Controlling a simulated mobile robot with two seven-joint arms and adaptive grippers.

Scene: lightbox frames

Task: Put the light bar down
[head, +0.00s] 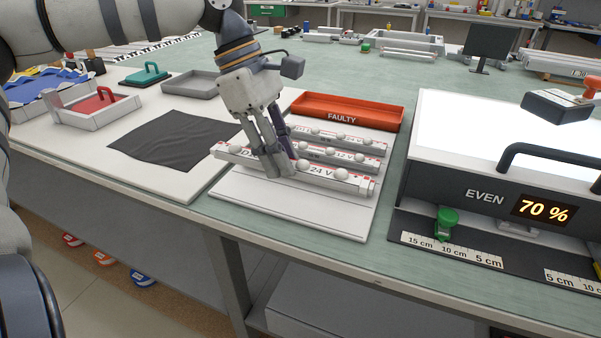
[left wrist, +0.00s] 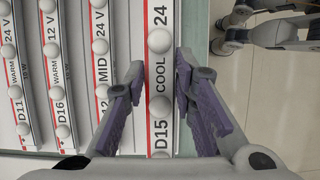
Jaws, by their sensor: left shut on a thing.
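My left gripper (head: 279,170) points down and is shut on a light bar (head: 343,179), a long white bar with round white bulbs and a red stripe. In the left wrist view the held bar (left wrist: 160,75) reads "COOL", "24 V" and "D15", between the two purple-padded fingers (left wrist: 160,72). The bar is over the front of a white board (head: 300,214); I cannot tell whether it touches it. Beside it are other light bars: a MID bar (left wrist: 100,70), a WARM D16 bar (left wrist: 55,75) and a WARM D11 bar (left wrist: 12,70). My right gripper is not in view.
A red tray marked "FAULTY" (head: 345,108) stands behind the bars. A lightbox reading "70 %" (head: 480,170) stands to the right, with a ruler strip (head: 452,250) before it. A dark cloth (head: 172,140) lies to the left. The board's front strip is bare.

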